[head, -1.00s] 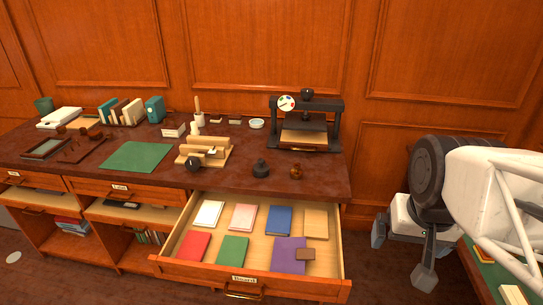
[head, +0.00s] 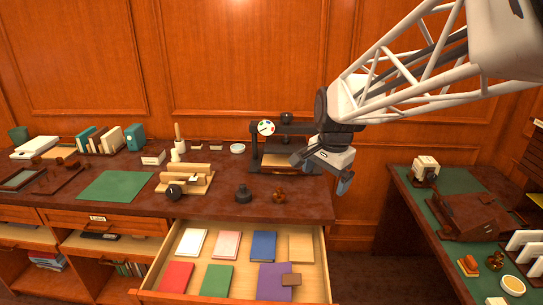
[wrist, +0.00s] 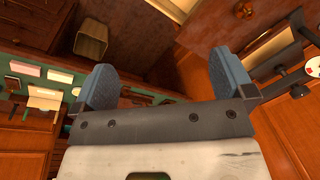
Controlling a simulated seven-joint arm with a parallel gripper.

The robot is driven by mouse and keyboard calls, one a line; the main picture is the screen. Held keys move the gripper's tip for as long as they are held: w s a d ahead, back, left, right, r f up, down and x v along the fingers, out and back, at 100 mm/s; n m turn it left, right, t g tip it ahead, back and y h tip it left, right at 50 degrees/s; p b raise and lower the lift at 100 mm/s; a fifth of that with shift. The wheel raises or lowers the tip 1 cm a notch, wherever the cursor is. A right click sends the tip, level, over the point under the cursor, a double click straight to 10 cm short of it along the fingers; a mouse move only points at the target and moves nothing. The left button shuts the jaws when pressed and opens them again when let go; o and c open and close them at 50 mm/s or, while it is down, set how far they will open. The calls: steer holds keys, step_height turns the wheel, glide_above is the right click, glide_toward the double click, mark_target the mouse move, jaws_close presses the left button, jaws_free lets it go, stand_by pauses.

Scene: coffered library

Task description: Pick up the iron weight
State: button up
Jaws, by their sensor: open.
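The iron weight (head: 243,194) is a small dark, squat piece with a knob on top. In the head view it stands upright on the dark desk top, near the front edge above the open drawer. I cannot pick it out surely in the wrist view. My gripper (head: 322,172) hangs in the air to the right of the weight and apart from it, at the desk's right end. Its two blue-grey fingers are spread with nothing between them, as the wrist view (wrist: 165,78) also shows.
A small brown knobbed piece (head: 279,195) stands just right of the weight. A black press (head: 256,150) stands behind, close to my gripper. A wooden device (head: 184,180) is to the left. The open drawer (head: 322,262) holds several coloured books. A green-topped side desk (head: 415,190) is at right.

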steer(key=w+a+f+m, duration=0.3)
steer(key=w+a, duration=0.3)
steer(key=w, duration=0.4)
steer(key=m+g, duration=0.1)
steer(key=m, duration=0.7)
glide_above(243, 193)
steer(key=d, duration=0.1)
steer(key=shift+y, duration=0.3)
steer(key=f, duration=1.6)
steer(key=shift+d+f, duration=0.2)
steer(key=shift+f, duration=0.1)
steer(key=shift+w+a+f+m+g, duration=0.3)
steer(key=shift+a+f, duration=0.05)
steer(key=shift+f, duration=0.05)
steer(key=shift+a+f, duration=0.1)
steer(key=shift+f, duration=1.15)
steer(key=shift+a+f, duration=0.15)
steer(key=shift+f, duration=1.15)
steer(key=shift+a+f, duration=0.15)
steer(key=shift+f, duration=1.15)
